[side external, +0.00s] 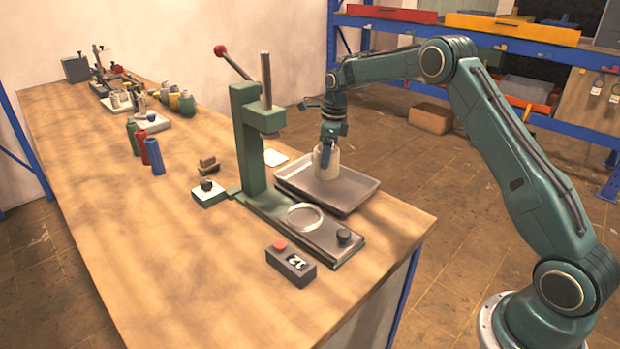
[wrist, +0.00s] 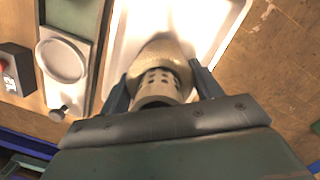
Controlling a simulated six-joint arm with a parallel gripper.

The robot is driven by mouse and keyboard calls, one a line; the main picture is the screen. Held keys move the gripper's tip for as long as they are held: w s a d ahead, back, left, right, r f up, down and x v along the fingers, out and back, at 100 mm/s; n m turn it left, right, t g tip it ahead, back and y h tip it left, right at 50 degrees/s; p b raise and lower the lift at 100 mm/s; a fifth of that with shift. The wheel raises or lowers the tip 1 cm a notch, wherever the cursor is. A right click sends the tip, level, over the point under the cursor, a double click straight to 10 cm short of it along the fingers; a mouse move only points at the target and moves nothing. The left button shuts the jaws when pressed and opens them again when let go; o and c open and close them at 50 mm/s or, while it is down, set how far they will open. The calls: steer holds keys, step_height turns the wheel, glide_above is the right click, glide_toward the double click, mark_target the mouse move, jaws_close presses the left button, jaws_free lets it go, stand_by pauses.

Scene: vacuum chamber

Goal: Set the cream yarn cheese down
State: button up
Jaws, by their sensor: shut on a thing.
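The cream yarn cheese (side external: 327,163) is a pale cylinder held upright over the grey metal tray (side external: 350,187). In the wrist view the cheese (wrist: 160,68) shows a perforated core end facing the camera. My gripper (side external: 327,152) is shut on the cheese, with one finger on each side of it in the wrist view (wrist: 162,85). The tray (wrist: 215,25) lies behind the cheese in that view. Whether the cheese's underside touches the tray floor is hard to tell.
A green lever press (side external: 249,140) stands just left of the tray, its base plate bearing a ring (side external: 304,216). A dark box with a red button (side external: 290,264) sits in front. Green, red and blue yarn spools (side external: 152,156) stand farther left. The table's front left is clear.

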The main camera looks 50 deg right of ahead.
steer(key=shift+f, duration=1.9)
steer(key=shift+f, duration=0.1)
steer(key=o, duration=1.1)
steer(key=shift+s+d+r, duration=0.15)
steer(key=shift+s+r, duration=0.05)
steer(key=shift+r, duration=1.8)
steer(key=shift+s+d+r, duration=0.1)
steer(key=shift+s+r, duration=0.05)
steer(key=shift+r, duration=1.9)
steer(key=shift+s+d+r, duration=0.15)
steer(key=shift+s+r, duration=0.05)
steer(key=shift+r, duration=1.8)
